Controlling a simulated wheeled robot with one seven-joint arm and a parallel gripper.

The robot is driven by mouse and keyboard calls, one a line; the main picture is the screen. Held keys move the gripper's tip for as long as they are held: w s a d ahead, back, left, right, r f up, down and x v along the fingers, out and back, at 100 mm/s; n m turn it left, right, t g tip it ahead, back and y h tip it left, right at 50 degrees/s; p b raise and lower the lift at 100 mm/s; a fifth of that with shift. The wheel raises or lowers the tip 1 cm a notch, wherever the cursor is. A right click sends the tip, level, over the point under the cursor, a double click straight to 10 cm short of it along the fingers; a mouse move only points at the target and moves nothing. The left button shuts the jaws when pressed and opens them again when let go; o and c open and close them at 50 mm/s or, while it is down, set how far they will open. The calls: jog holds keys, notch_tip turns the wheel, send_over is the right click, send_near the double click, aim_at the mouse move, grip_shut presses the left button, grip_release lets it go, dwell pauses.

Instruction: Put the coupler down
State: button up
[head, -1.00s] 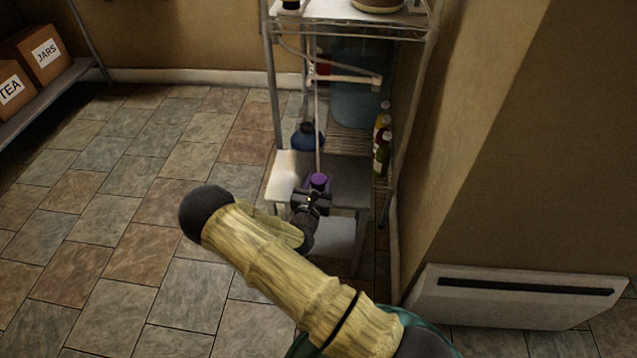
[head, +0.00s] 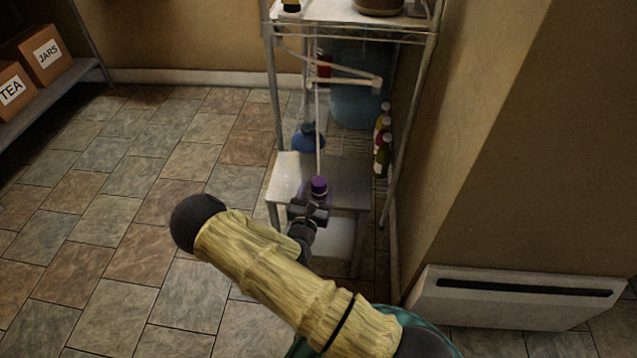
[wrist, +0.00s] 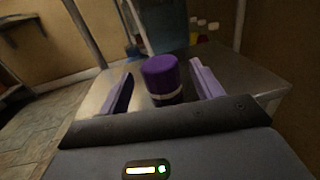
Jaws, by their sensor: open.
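The coupler, a purple-topped cylinder with a pale band and dark lower part, stands upright on the small metal table (head: 345,172). In the head view the coupler (head: 319,186) is near the table's front edge. In the wrist view the coupler (wrist: 161,80) is between my two purple fingers, with a gap on each side. My gripper (wrist: 160,92) is open around it; in the head view my gripper (head: 317,202) is just in front of the coupler. The coupler's base is partly hidden by the gripper body.
A wall (head: 480,130) is close on the right; floor is free on the left.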

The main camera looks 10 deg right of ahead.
jog(key=p+v, duration=0.1)
jog(key=v, duration=0.7)
jog(key=shift+s+a, duration=0.2)
jog(key=shift+s, duration=0.1)
jog(key=s+d+r+m+g+h, duration=0.2)
jog(key=s+d+r+m+g, duration=0.4)
jog(key=m+g, duration=0.35)
jog(key=s+d+r+m+g+h, duration=0.2)
jog(key=s+d+r+m+g, duration=0.1)
jog(key=s+d+m+g, duration=0.6)
jog(key=a+r+m+t+y, duration=0.4)
jog(key=a+r+m+y, duration=0.4)
jog(key=r+m+y, duration=0.3)
jog(key=shift+m+t+y, duration=0.3)
jog(key=shift+m+t, duration=0.05)
jog(key=shift+m, duration=0.4)
jog(key=shift+s+r, duration=0.1)
jog(key=shift+r, duration=0.05)
jog(key=shift+c, duration=0.3)
